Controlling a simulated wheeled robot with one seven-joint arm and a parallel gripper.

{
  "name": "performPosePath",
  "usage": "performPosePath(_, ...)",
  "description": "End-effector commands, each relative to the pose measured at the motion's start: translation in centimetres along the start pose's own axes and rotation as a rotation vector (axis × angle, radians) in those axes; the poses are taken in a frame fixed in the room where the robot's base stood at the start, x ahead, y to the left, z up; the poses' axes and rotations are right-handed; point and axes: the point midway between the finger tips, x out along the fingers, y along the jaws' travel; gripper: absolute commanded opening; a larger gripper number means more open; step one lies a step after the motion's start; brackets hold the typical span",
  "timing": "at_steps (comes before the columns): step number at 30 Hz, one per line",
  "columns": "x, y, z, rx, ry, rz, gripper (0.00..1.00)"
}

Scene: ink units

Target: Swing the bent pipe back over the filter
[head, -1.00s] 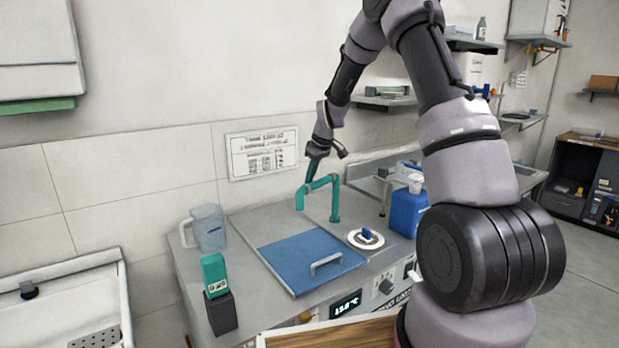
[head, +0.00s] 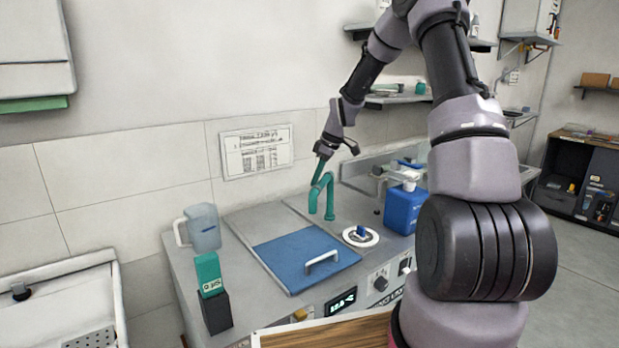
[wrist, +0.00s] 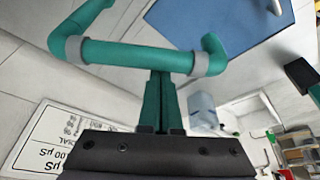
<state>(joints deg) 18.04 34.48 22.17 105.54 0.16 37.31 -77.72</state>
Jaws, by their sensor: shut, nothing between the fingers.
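The teal bent pipe (head: 323,187) stands on the grey counter behind the blue lid, its upright at the right and its free end down at the left. In the wrist view the pipe (wrist: 130,56) crosses the picture, with grey collars near its bends. My gripper (head: 317,180) is at the pipe's upper part. In the wrist view my gripper (wrist: 160,76) is shut, its teal fingertips against or just beside the pipe, not around it. A white round disc with a blue piece (head: 348,241), perhaps the filter, lies to the right; the pipe's free end is away from it.
A blue lid with a handle (head: 290,262) covers the counter's middle. A clear jug (head: 204,228) and a teal-and-black block (head: 212,290) stand left. A blue canister (head: 402,212) stands right. A printed sheet (head: 256,152) is on the wall behind.

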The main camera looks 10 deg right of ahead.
Motion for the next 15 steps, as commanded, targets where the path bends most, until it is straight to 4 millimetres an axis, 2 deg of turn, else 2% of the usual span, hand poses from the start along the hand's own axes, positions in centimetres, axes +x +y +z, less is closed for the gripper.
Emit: performPosePath(15, -2.1, 0.7, 5.8, -0.458, 0.001, -0.169, 0.0)
